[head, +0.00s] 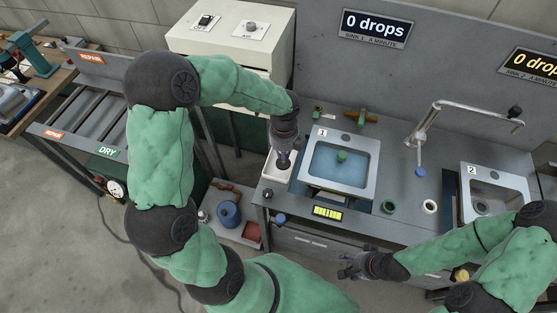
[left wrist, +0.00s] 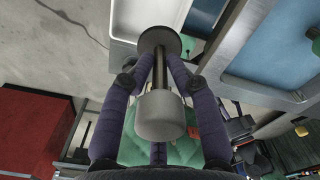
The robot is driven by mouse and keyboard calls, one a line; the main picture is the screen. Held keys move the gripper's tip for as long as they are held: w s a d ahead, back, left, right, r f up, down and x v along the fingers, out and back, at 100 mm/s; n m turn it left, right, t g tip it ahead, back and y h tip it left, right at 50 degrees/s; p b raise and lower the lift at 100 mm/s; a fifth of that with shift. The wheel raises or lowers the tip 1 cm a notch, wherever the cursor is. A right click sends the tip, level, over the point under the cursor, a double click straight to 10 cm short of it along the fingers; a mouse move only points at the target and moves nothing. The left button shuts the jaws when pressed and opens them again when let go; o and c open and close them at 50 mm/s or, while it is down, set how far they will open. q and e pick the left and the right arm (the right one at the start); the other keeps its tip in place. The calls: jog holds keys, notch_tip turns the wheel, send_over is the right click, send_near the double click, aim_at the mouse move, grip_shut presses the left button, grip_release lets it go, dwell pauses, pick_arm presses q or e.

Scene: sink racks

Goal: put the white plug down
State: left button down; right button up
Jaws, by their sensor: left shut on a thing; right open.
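My left gripper (head: 284,152) reaches down over a white tray (head: 271,191) left of sink 1. In the left wrist view its fingers (left wrist: 160,85) are shut around the plug, which has a pale grey-white knob (left wrist: 160,116), a dark stem and a dark round disc (left wrist: 160,39). The disc overlaps the white tray's edge (left wrist: 123,38) in that view; I cannot tell whether they touch. In the head view the plug is mostly hidden by the gripper. My right gripper (head: 353,266) is open and empty in front of the counter.
Sink 1 (head: 361,181) holds blue water and a green plug (head: 341,156). A green ring (head: 388,206) and a white ring (head: 430,206) lie on the counter right of it. Sink 2 (head: 509,184) is at the right, and a curved faucet (head: 436,117) stands between the sinks.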

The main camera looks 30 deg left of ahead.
aim_at(278, 160)
pick_arm(q)
jog(key=shift+w+a+f, duration=0.25)
jog(key=shift+a+f, duration=0.65)
jog(key=shift+f, duration=0.25)
jog(key=shift+a+f+b, duration=0.2)
jog(key=shift+f+b, duration=0.3)
jog(key=shift+f, duration=1.25)
jog(key=shift+f, duration=0.15)
jog(key=c, duration=0.9)
grip_release()
jog(key=shift+c, duration=0.2)
notch_tip(278, 160, up, 12)
jog(key=p, duration=0.2)
